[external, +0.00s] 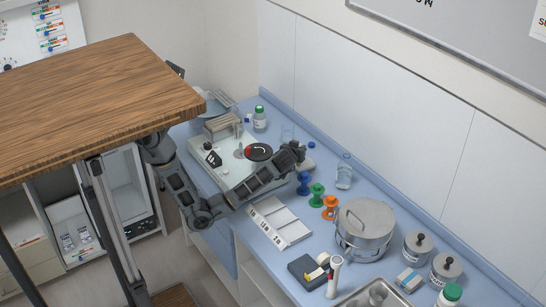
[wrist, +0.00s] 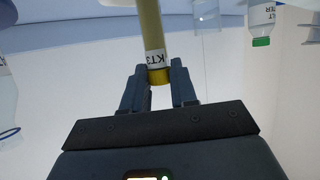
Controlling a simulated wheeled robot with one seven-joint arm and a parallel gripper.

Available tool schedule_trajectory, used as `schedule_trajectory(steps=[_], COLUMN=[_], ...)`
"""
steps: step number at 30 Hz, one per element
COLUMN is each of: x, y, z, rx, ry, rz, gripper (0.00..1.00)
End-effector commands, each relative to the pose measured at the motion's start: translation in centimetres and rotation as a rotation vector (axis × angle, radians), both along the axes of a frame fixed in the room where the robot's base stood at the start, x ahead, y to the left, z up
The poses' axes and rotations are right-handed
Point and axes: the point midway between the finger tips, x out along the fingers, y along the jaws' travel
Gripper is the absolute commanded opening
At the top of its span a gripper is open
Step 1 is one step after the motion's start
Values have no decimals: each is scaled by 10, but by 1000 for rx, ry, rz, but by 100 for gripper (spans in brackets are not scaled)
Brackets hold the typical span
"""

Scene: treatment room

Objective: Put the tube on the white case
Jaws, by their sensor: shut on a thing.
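My gripper (wrist: 158,72) is shut on a yellow tube (wrist: 151,28) with a white label reading "KT3". One end of the tube sits between the fingertips, and the rest runs up past the top edge of the wrist view. In the external view my gripper (external: 296,153) is over the blue counter, near the back wall. I cannot make out the tube there. A flat white case (external: 279,223) with dark lettering along its front edge lies on the counter, nearer the camera than my gripper.
Blue, green and orange spools (external: 317,194) stand between my gripper and a large lidded steel pot (external: 364,229). A white machine (external: 228,174) lies under my arm. A clear bottle (external: 344,171) stands by the wall. A dark box (external: 307,271) sits beyond the case's right end.

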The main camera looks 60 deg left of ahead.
Motion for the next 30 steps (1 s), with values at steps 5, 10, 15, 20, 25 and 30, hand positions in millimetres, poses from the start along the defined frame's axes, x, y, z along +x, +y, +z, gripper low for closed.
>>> schedule_trajectory(steps=[5,10,15,20,25,30], x=[0,0,0,-4,-27,-54], y=[0,0,0,-4,-20,-40], z=[0,0,0,4,15,29], rx=[0,0,0,1,1,0], ry=[0,0,0,-2,-3,-2], rz=[0,0,0,-2,-3,-3], gripper=[43,53,53,53,53,53])
